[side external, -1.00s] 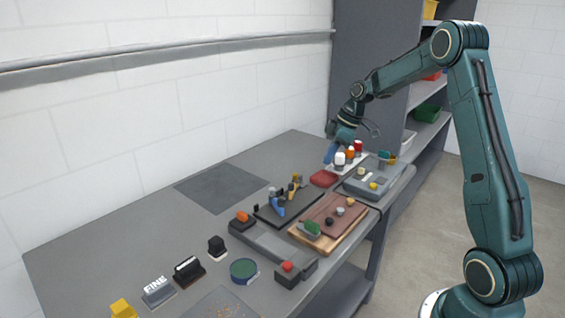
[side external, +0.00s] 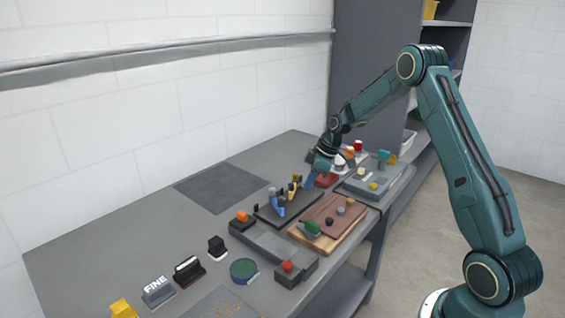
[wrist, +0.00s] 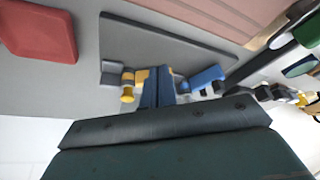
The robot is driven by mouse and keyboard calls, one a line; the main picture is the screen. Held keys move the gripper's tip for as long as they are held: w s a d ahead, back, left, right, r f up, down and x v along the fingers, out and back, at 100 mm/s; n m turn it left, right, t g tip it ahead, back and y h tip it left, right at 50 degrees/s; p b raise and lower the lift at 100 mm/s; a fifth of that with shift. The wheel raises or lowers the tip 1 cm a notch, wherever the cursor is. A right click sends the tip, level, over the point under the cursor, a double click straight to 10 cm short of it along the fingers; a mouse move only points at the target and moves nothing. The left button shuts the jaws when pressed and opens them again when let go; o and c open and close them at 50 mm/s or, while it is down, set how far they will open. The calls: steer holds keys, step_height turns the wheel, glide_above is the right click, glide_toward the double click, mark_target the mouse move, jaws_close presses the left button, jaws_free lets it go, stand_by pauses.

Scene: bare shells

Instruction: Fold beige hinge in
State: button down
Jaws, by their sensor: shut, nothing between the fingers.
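A dark board (side external: 283,218) on the table carries several small upright fittings, which also show in the wrist view. One is yellow-tan (wrist: 127,86), right beside my fingertips, and may be the beige hinge; I cannot tell its pose clearly. A blue fitting (wrist: 207,77) stands on the other side of the fingers. My gripper (side external: 307,186) is low over the far end of the board. In the wrist view its blue fingers (wrist: 157,84) are together, with nothing between them. They partly hide the fittings behind them, and I cannot tell whether they touch the tan one.
A red tray (wrist: 38,30) lies close beside the board. A wooden board with a brown top (side external: 325,215) is at its right, and a grey panel with knobs (side external: 373,181) is farther back. A dark mat (side external: 221,187) on the left is empty.

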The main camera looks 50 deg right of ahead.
mark_target(297, 200)
steer(key=shift+w+a, duration=0.65)
steer(key=shift+w, duration=0.35)
steer(key=shift+w+a, duration=0.1)
steer(key=shift+a, duration=0.05)
steer(key=shift+w+a+m, duration=0.55)
steer(key=shift+m, duration=0.05)
steer(key=shift+s+d, duration=0.1)
steer(key=shift+s, duration=0.05)
